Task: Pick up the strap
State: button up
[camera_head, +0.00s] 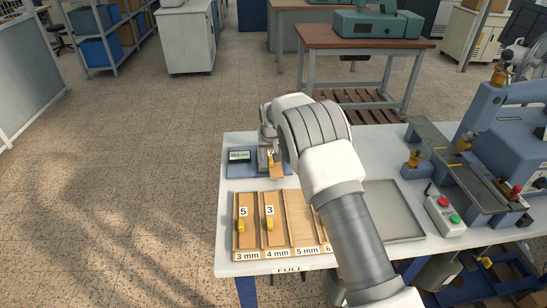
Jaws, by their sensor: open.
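A small tan strap (275,170) with a yellow part and a white number tag, which I cannot read surely, is on the blue measuring device (240,168) at the table's back left. My gripper (268,145) is above it at the device, pointing down and open; its fingertips are small and partly hidden by my arm, so I cannot tell whether they touch the strap. Two more yellow-marked pieces, tagged 5 (242,225) and 3 (269,223), lie in the wooden tray's 3 mm and 4 mm slots.
The wooden tray (302,208) has a 5 mm slot that looks empty; my arm covers its right part. A grey flat tray (405,225), a button box (444,215) and a blue stamping machine (505,140) stand to the right. A brown table (325,38) is behind.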

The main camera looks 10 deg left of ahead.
jog(key=shift+w+f, duration=0.15)
jog(key=shift+f, duration=0.2)
grip_shut()
jog(key=shift+r, duration=0.3)
dwell(0.4)
